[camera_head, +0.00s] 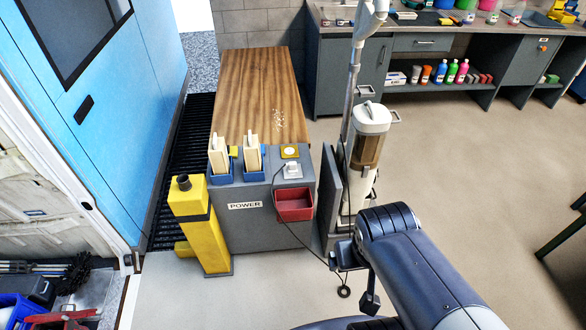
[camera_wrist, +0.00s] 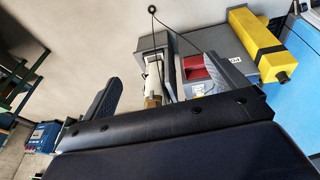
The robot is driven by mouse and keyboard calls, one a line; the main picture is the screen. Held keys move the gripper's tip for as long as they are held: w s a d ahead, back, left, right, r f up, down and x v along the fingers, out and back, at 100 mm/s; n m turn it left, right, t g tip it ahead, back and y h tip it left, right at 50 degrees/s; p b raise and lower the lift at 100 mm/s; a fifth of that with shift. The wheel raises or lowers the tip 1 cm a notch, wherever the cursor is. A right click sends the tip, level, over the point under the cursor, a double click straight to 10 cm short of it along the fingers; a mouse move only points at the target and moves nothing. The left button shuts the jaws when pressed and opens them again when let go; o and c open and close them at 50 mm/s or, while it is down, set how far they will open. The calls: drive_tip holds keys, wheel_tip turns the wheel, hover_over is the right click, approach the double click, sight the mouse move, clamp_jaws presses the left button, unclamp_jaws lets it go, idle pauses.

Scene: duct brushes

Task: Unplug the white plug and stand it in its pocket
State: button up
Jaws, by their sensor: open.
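The white plug (camera_head: 292,170) sits at a socket on the top of the grey POWER box (camera_head: 262,222), below a yellow round fitting. A dark cord runs from near it down the box front. A red open pocket (camera_head: 294,204) is fixed to the box front just below the plug; it also shows in the wrist view (camera_wrist: 194,66). My gripper (camera_head: 355,272) is open, low and to the right of the box, apart from plug and pocket. Its fingers are partly hidden by my arm. In the wrist view my own dark links cover the lower part, and I cannot make out the plug.
Two cream pieces stand in blue holders (camera_head: 218,176) on the box's left. A yellow post (camera_head: 204,230) stands front left. A white vacuum (camera_head: 366,150) stands right of the box. A ring (camera_head: 343,292) ends a cord on the floor.

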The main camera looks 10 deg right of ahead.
drive_tip(key=w+f+b, duration=0.4)
drive_tip(key=f, duration=0.1)
drive_tip(key=w+f+m+g+b, duration=0.1)
drive_tip(key=w+f+b, duration=0.3)
drive_tip(key=w+b, duration=0.1)
drive_tip(key=w+a+f+m+b, duration=0.1)
drive_tip(key=w+f+b, duration=0.3)
drive_tip(key=w+f, duration=0.1)
drive_tip(key=shift+w+a+f+g+y, duration=0.1)
drive_tip(key=shift+w+f+g+y, duration=0.05)
drive_tip(key=shift+f+g+y, duration=0.2)
drive_tip(key=c, duration=0.7)
drive_tip(key=w+f+b, duration=0.3)
drive_tip(key=f, duration=0.3)
drive_tip(key=w+a+f+m+g+b, duration=0.1)
drive_tip(key=w+f+b, duration=0.2)
drive_tip(key=f, duration=0.3)
drive_tip(key=w+f+m+b, duration=0.1)
drive_tip(key=w+f+b, duration=0.2)
drive_tip(key=w+f, duration=0.2)
drive_tip(key=shift+w+a+f+y, duration=0.1)
drive_tip(key=shift+a+f+y, duration=0.15)
drive_tip(key=shift+a+f, duration=0.15)
drive_tip(key=shift+c, duration=0.2)
